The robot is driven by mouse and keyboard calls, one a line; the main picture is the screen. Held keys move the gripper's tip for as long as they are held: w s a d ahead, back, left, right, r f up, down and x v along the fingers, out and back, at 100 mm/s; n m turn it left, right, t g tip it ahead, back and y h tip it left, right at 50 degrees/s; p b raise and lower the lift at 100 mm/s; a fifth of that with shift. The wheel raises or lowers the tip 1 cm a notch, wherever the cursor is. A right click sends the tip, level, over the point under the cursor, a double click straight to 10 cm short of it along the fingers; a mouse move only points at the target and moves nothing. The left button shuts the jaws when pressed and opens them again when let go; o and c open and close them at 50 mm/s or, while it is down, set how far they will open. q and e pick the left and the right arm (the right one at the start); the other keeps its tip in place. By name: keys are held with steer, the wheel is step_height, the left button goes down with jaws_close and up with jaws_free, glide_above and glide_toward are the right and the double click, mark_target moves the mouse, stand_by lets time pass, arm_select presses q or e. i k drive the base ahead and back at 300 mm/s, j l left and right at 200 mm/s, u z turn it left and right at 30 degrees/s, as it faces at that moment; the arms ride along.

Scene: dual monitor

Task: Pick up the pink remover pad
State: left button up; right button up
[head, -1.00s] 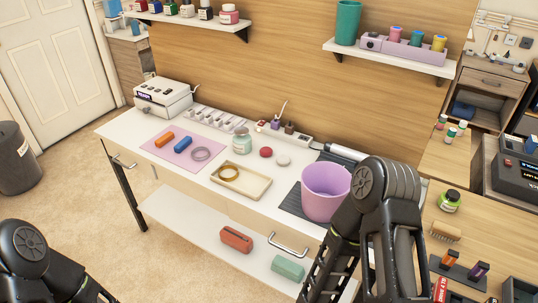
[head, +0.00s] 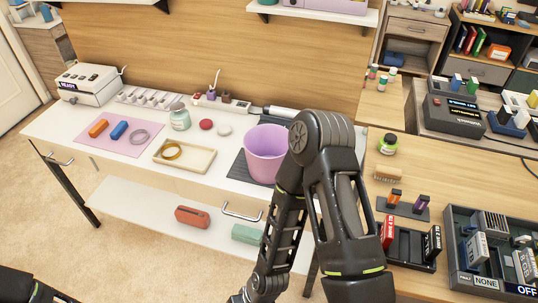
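A small round deep-pink pad (head: 206,124) lies on the white desk in the head view, between a pale green jar (head: 180,117) and a whitish round pad (head: 224,130). The deep-pink one looks like the pink remover pad. My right arm stands in front of the desk's right end, bent downward, and its fingers are not visible at the bottom edge. Only a bit of my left arm shows at the bottom left corner; its gripper is out of view. Neither arm touches the pads.
A lilac bin (head: 266,152) stands right of the pads on a dark mat. A cream tray (head: 201,164) with a gold ring (head: 172,152) lies in front of them. A purple mat (head: 98,140) holds orange and blue items and a grey ring. A bottle rack (head: 241,106) stands behind.

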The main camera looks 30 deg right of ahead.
mark_target(206, 123)
steer(key=i+j+u, duration=0.1)
steer(key=i+j, duration=0.2)
steer(key=i, duration=0.2)
steer(key=i+j+u, duration=0.1)
steer(key=i+j, duration=0.15)
steer(key=i, duration=0.25)
